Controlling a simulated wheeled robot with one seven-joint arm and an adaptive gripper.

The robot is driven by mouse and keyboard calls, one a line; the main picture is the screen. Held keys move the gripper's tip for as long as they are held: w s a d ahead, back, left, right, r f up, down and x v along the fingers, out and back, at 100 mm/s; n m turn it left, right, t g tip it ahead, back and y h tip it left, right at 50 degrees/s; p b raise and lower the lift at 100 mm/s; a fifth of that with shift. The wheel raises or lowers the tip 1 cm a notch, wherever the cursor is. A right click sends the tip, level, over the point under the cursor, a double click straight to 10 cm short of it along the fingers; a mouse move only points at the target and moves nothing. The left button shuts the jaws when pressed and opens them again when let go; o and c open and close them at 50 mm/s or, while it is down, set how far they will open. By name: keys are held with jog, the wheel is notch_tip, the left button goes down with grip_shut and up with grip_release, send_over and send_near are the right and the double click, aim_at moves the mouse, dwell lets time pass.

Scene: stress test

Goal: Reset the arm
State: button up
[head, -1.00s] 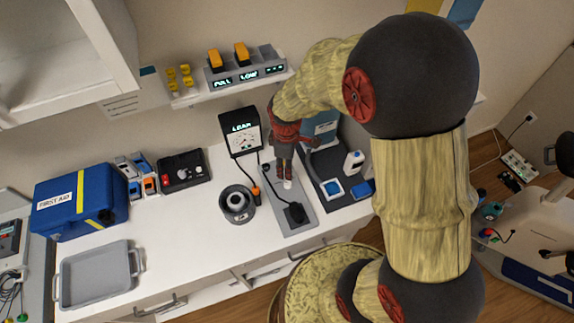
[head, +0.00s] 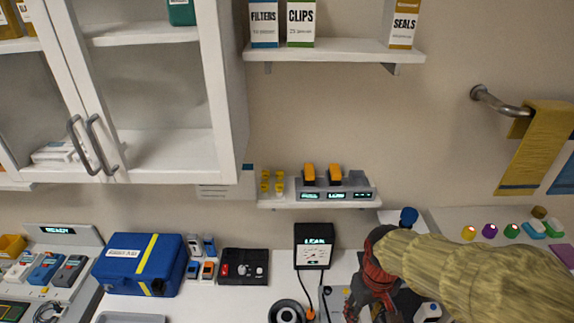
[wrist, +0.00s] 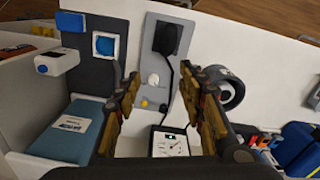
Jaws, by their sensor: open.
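My gripper (head: 366,303) is low in the head view, just right of the black-framed load meter (head: 313,258), its lower part cut off by the frame edge. In the wrist view my gripper (wrist: 163,76) has its two fingers spread wide with nothing between them. Beyond the fingers lies a grey plate (wrist: 157,92) with a white knob (wrist: 154,79) and a black plug (wrist: 167,38) with a cable. The meter also shows between the fingers in the wrist view (wrist: 170,145). My arm enters the head view from the lower right.
A shelf (head: 285,203) with a charger (head: 350,194) hangs above the counter. A blue first-aid case (head: 138,264) and a black control box (head: 243,266) stand to the left. A black ring-shaped object (head: 287,312) lies left of my gripper. Wall cabinets (head: 160,90) are upper left.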

jog(key=s+r+m+t+b, duration=0.2)
jog(key=s+r+t+b, duration=0.3)
jog(key=r, duration=0.5)
jog(key=shift+s+d+m+b, duration=0.2)
jog(key=shift+s+m+b, duration=0.1)
jog(key=shift+s+b, duration=0.6)
